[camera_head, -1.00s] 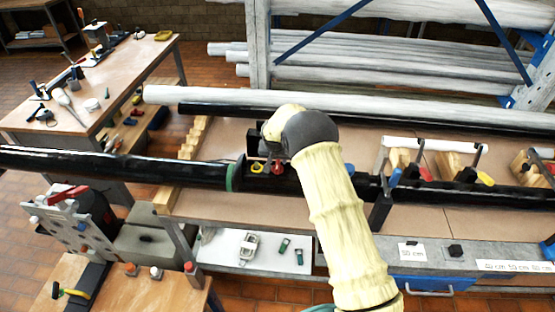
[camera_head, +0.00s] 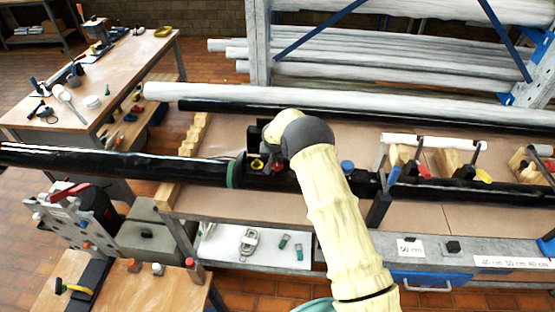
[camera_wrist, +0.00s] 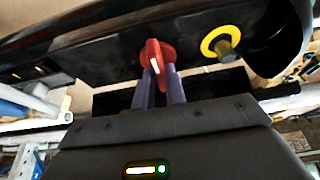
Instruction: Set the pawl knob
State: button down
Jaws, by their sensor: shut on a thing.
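A red knob with a white pointer line (camera_wrist: 152,57) sits on the side of a long black mast piece in the wrist view. My gripper (camera_wrist: 161,72) has its two narrow purple-grey fingers at the lower part of this knob, shut on it. The white line runs steeply, tilted slightly. To the right is a yellow ring with a dark pin through its middle (camera_wrist: 221,43), apart from the fingers. In the head view the red knob (camera_head: 276,168) is small and partly hidden by my wrist, and the yellow ring (camera_head: 257,164) is left of it.
The black mast (camera_head: 120,163) runs across the bench, with a green band (camera_head: 233,174) left of the knob. A blue knob (camera_head: 347,166) lies to the right of my arm. A white shelf (camera_head: 215,247) with small parts is in front. Clamps and white tubes stand at right.

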jog(key=shift+n+b, duration=0.4)
jog(key=shift+b, duration=0.1)
jog(key=n+b, duration=0.1)
jog(key=n+y+b, duration=0.1)
jog(key=shift+w+d+f+n, duration=0.1)
jog(key=shift+d+f+n, duration=0.05)
jog(key=shift+n, duration=0.15)
jog(key=n+y+b, duration=0.2)
jog(key=n+b, duration=0.1)
jog(key=n, duration=0.1)
jog(key=shift+d+g, duration=0.1)
jog(key=shift+g, duration=0.3)
jog(key=n+g+y+b, duration=0.1)
jog(key=n+b, duration=0.1)
jog(key=n, duration=0.3)
jog(key=shift+w, duration=0.15)
jog(key=shift+d+r+n+g+y+b, duration=0.1)
jog(key=shift+n+g+y+b, duration=0.25)
jog(key=shift+n, duration=0.65)
jog(key=shift+r+n+g+y+b, duration=0.1)
jog(key=shift+n+g+b, duration=0.15)
jog(key=shift+n+g, duration=0.55)
jog(key=shift+n, duration=0.3)
jog(key=c, duration=1.4)
grip_release()
jog(key=shift+t, duration=0.25)
jog(key=shift+c, duration=0.2)
